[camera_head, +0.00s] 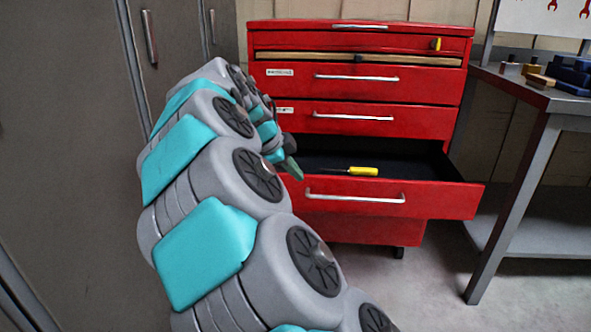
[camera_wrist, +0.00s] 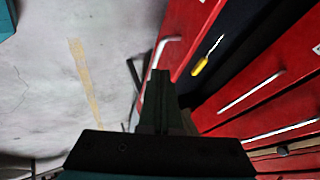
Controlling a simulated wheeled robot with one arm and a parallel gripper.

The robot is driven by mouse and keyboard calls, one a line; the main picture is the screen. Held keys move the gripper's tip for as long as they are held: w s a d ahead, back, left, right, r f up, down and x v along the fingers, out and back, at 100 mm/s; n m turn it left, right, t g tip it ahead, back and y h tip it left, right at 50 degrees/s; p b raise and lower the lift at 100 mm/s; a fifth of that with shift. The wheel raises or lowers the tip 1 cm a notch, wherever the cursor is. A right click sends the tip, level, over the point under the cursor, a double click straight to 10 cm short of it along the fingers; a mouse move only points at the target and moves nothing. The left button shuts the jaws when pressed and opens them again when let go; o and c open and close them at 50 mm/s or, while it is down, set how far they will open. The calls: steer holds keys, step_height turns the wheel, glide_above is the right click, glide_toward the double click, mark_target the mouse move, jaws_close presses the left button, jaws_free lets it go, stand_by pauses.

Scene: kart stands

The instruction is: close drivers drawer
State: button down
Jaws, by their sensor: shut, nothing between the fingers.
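The red tool cabinet (camera_head: 262,135) has one lower drawer (camera_head: 440,200) pulled far out, with a silver bar handle (camera_head: 355,198) on its front. A screwdriver with a yellow handle (camera_head: 363,171) lies inside on the dark lining; it also shows in the wrist view (camera_wrist: 199,66). My gripper (camera_head: 297,172) is shut and empty, near the left end of the open drawer's front. In the wrist view my fingertips (camera_wrist: 160,74) appear close to the drawer front and the end of its handle (camera_wrist: 165,44). I cannot tell whether they touch. Any label on this drawer is hidden.
The drawers above look shut, apart from a wooden strip (camera_head: 320,57) showing below the top one. A metal workbench (camera_head: 545,101) with small blocks stands at the right. A grey locker (camera_head: 80,150) stands at the left.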

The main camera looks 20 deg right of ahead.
mark_target(317, 186)
steer(key=x, duration=0.8)
steer(key=shift+s, duration=0.1)
steer(key=shift+w+d+p, duration=0.2)
steer(key=shift+w+d, duration=0.1)
steer(key=shift+w, duration=0.3)
steer(key=shift+w+d+p, duration=0.15)
steer(key=shift+w+d, duration=0.2)
steer(key=shift+w, duration=0.25)
steer(key=shift+w+d+r, duration=0.1)
steer(key=shift+w+d, duration=0.25)
steer(key=shift+w, duration=0.2)
